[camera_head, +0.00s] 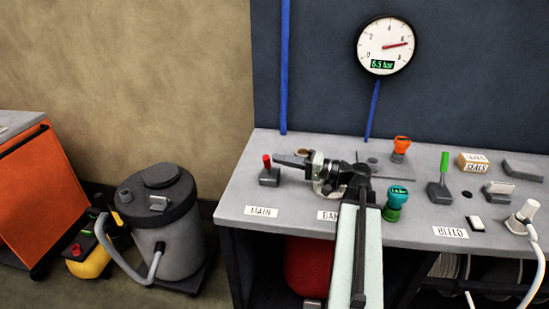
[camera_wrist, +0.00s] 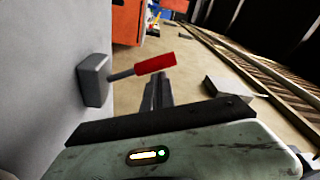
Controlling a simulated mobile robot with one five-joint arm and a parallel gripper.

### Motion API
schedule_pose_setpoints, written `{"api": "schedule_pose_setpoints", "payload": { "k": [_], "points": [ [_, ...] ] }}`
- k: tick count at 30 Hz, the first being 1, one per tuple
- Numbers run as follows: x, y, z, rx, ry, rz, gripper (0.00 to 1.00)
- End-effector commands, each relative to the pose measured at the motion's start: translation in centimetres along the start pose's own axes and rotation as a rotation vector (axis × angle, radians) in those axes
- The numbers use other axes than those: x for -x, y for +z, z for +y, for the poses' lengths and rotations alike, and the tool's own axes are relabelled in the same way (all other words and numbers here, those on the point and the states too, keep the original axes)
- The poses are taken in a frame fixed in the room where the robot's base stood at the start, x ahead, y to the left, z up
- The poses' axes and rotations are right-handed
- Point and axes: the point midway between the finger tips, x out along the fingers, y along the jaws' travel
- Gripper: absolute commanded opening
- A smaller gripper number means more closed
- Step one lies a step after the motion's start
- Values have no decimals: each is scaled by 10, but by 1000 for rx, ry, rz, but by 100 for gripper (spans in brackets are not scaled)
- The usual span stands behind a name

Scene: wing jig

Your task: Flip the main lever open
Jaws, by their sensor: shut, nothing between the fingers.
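The main lever (camera_head: 267,162) has a red-tipped handle on a dark grey block, standing nearly upright behind the MAIN label (camera_head: 261,211) on the bench. In the wrist view its red handle (camera_wrist: 156,62) sticks out from the grey base (camera_wrist: 93,80), just beyond my fingertips. My gripper (camera_head: 283,159) reaches in from the right and points left at the lever, its tips close to the handle. Its dark fingers (camera_wrist: 158,93) are shut and empty. Whether they touch the handle I cannot tell.
My arm crosses the bench and partly hides the second label (camera_head: 328,215). A teal knob (camera_head: 395,200), an orange knob (camera_head: 401,146) and a green-handled lever (camera_head: 442,170) stand to the right. A gauge (camera_head: 385,45) hangs behind. A grey canister (camera_head: 160,225) stands on the floor at left.

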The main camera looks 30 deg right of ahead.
Motion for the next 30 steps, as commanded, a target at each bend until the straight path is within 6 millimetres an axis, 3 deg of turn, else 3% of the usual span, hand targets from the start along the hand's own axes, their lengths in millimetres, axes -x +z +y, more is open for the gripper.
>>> {"api": "schedule_pose_setpoints", "payload": {
  "k": [3, 9, 26, 30],
  "points": [
    [24, -1, 1, 0, 1, 7, 0],
    [47, -2, 1, -1, -1, 9, 0],
    [50, -3, 0, -1, -3, 10, 0],
    [49, -10, -15, -1, -3, 10, 0]
  ]
}}
